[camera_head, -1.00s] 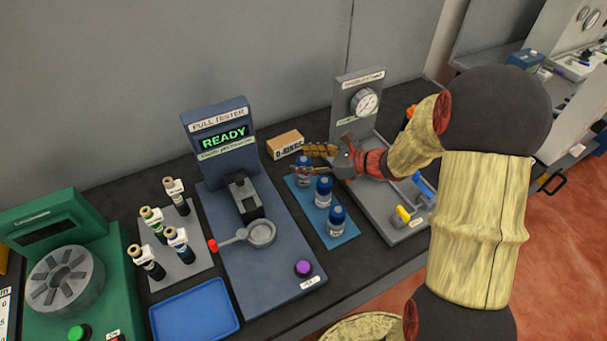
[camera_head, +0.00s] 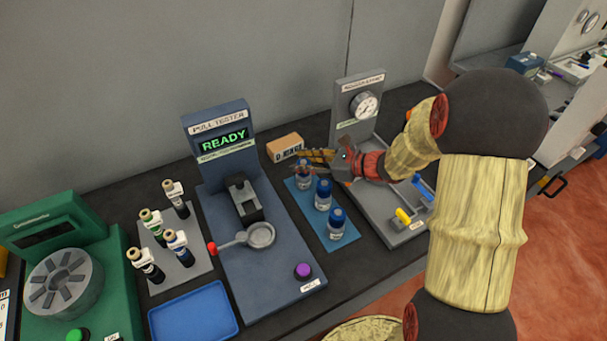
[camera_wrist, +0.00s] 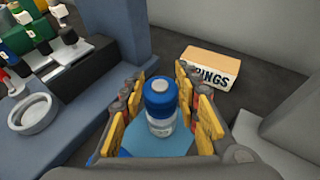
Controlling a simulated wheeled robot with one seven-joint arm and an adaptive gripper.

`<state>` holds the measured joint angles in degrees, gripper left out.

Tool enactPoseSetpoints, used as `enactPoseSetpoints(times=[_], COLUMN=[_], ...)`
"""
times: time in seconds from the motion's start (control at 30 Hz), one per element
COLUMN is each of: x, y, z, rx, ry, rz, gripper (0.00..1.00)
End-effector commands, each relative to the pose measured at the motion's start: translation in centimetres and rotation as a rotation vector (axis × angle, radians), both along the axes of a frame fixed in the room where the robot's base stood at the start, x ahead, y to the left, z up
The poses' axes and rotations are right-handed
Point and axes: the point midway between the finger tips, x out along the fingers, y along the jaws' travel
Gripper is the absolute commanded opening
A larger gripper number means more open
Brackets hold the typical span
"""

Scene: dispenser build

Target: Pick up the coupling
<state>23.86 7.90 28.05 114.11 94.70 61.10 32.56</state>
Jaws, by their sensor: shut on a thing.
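Three couplings with blue tops and pale, silvery lower bodies stand upright in a row on a blue mat (camera_head: 309,209). My gripper (camera_head: 305,166) is at the farthest coupling (camera_head: 304,180), reaching in from the right. In the wrist view that coupling (camera_wrist: 160,95) stands between the yellow-padded fingers of my gripper (camera_wrist: 163,112), which is shut on it. The other two are the middle coupling (camera_head: 323,193) and the front coupling (camera_head: 337,223), both free. My fingers partly cover the held coupling in the head view.
An O-rings box (camera_head: 285,147) stands just behind the mat. The pull tester (camera_head: 222,140), with READY on its screen, is to the left. A gauge stand (camera_head: 358,120) with a grey base is to the right. An empty blue tray (camera_head: 193,310) lies at front left.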

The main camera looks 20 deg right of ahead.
Motion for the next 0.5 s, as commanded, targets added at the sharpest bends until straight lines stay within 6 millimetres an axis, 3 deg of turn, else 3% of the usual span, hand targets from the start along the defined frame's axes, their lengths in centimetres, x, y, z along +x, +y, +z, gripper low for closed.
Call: enactPoseSetpoints(times=[0.27,0.5], x=[-0.02,-0.02], y=[0.01,0.02], z=[-0.02,-0.03], rx=[0.000,0.001], ry=[0.000,0.001], rz=[0.000,0.000], gripper=[0.01,0.00])
